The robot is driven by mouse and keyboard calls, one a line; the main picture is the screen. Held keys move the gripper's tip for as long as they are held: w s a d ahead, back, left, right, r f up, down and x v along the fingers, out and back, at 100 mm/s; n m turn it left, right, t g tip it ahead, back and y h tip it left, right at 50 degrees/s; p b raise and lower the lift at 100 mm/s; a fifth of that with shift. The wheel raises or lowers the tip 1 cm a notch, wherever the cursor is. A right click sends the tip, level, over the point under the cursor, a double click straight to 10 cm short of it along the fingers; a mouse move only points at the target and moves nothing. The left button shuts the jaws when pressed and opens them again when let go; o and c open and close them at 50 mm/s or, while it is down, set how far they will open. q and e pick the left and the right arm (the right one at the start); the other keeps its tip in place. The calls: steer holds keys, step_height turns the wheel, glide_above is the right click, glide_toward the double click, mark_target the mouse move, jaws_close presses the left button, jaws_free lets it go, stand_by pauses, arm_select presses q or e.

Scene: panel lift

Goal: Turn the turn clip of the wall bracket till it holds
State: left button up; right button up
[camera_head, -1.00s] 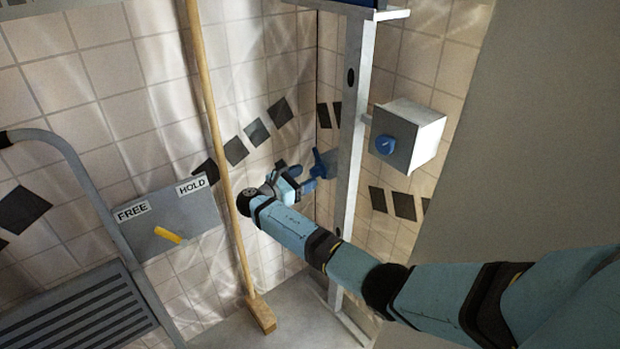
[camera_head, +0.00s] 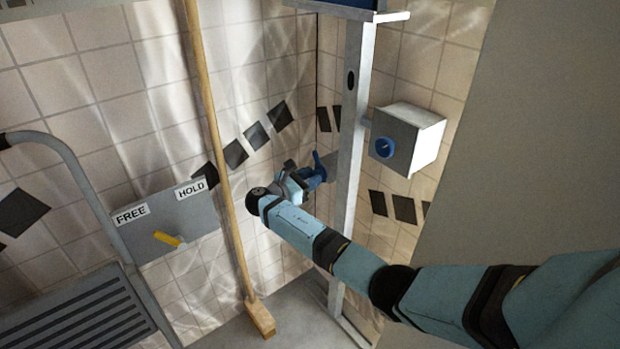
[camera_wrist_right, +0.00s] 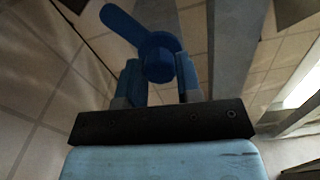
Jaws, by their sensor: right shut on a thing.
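The blue turn clip (camera_head: 318,161) shows left of the white upright post, with its lever pointing up. In the right wrist view the clip (camera_wrist_right: 158,62) has a round hub, and its lever slants to the upper left. The grey bracket behind it is mostly hidden. My right gripper (camera_head: 313,178) is shut on the clip's hub, with one finger on each side of it in the wrist view. A grey plate (camera_head: 200,222) carries the labels FREE and HOLD and a yellow pointer (camera_head: 169,239), which slopes down to the right. My left gripper is not in view.
A wooden broom (camera_head: 226,190) leans left of my right gripper. The white post (camera_head: 349,150) stands just right of it, with a white box (camera_head: 408,136) bearing a blue knob. A grey step ladder (camera_head: 75,300) stands at the lower left.

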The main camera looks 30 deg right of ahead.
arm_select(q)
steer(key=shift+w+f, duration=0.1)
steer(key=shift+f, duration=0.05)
arm_select(e)
steer(key=shift+m, duration=0.3)
arm_select(q)
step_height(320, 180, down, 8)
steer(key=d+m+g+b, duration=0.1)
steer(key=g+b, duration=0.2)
steer(key=b, duration=0.5)
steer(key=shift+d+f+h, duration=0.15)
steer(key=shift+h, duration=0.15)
arm_select(e)
steer(key=m, duration=2.3)
